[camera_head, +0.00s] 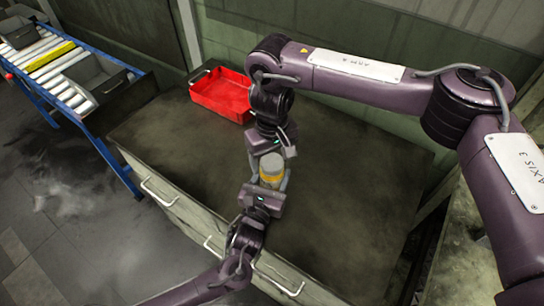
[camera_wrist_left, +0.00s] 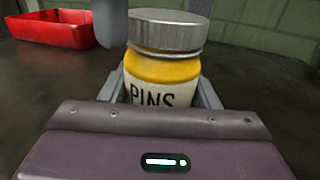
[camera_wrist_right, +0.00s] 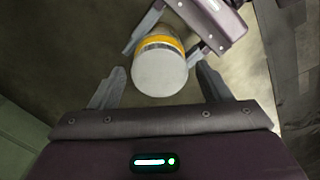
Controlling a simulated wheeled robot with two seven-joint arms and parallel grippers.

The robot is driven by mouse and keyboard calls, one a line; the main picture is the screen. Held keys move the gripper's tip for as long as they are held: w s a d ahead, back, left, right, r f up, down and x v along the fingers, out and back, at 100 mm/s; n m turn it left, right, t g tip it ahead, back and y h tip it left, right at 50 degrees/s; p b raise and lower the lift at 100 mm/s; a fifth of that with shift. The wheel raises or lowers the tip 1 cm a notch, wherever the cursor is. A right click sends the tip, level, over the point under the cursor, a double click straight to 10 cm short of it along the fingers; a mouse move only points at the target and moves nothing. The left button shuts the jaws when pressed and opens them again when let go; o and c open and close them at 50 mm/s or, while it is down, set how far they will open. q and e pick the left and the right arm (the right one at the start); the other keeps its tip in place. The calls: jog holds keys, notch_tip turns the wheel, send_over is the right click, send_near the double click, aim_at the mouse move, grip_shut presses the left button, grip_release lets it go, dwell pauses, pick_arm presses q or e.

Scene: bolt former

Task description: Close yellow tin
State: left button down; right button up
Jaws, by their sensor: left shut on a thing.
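The yellow tin (camera_wrist_left: 160,75) is a round yellow container with a white label reading "PINS". It stands upright on the dark tabletop. A silver lid (camera_wrist_left: 166,32) sits on its top; I cannot tell whether it is fully seated. The lid shows end-on in the right wrist view (camera_wrist_right: 160,73). My left gripper (camera_head: 267,184) is shut on the tin's body, one finger on each side. My right gripper (camera_wrist_right: 160,75) is open, with its fingers apart on either side of the lid and gaps between. In the head view, the right gripper (camera_head: 271,153) is just behind the tin.
A red tray (camera_head: 222,95) stands at the back left of the table (camera_head: 345,215). A roller conveyor (camera_head: 50,55) with dark bins is to the left. A wall closes off the back. The tabletop right of the tin is clear.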

jog(key=shift+r, duration=2.3)
jog(key=shift+c, duration=0.3)
